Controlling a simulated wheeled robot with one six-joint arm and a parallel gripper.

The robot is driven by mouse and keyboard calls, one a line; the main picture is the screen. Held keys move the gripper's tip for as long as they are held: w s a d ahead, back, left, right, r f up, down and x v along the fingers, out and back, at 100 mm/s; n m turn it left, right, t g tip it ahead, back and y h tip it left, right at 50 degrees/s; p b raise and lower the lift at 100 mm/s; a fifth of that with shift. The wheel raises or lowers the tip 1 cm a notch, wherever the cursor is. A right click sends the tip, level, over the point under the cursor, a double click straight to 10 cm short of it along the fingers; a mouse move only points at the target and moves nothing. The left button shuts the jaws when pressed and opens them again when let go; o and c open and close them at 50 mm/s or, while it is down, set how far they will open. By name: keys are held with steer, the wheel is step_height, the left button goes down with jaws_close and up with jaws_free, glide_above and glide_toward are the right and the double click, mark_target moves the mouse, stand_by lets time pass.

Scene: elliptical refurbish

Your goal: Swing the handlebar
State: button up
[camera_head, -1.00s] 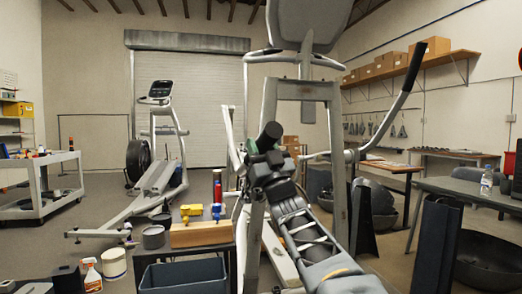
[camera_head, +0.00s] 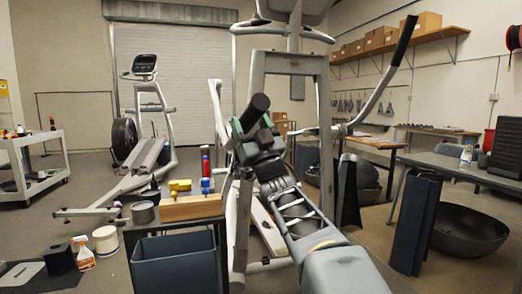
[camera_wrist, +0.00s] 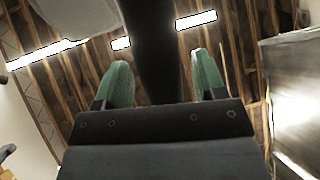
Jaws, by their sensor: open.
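The elliptical machine (camera_head: 257,90) stands in front of me, a grey frame with long swinging handlebars. A dark handlebar grip (camera_head: 256,106) stands up at my gripper (camera_head: 252,122), seen end-on in part. My gripper is open, with green-padded fingers on either side of the grip. In the wrist view the dark bar (camera_wrist: 155,45) passes between the two green fingers (camera_wrist: 163,82), with gaps visible on both sides. The other handlebar (camera_head: 405,40), with a black grip, rises free at the right. My arm hides the lower part of the near bar.
A small table with a wooden block (camera_head: 190,207) and a dark bin (camera_head: 178,262) stand close at left. A dark upright panel (camera_head: 415,225) and a large bowl (camera_head: 466,230) are at right. A second exercise machine (camera_head: 145,140) stands behind left.

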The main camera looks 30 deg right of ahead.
steer(key=v, duration=1.2)
steer(key=shift+f, duration=0.2)
steer(key=shift+s, duration=0.15)
steer(key=shift+r, duration=0.1)
steer(key=w+r+m+g+h+p, duration=0.2)
steer(key=w+m+g+h+p, duration=0.4)
steer(key=p, duration=0.5)
steer(key=s+a+f+g+y+p, duration=0.3)
steer(key=s+a+f+g+p, duration=0.45)
steer(key=g+p, duration=0.9)
steer(key=s+a+r+n+g+p, duration=0.1)
steer(key=s+a+r+n+p, duration=0.2)
steer(key=s+p, duration=0.4)
steer(key=shift+s+r+y, duration=0.3)
steer(key=shift+s+r, duration=0.35)
steer(key=shift+r, duration=0.25)
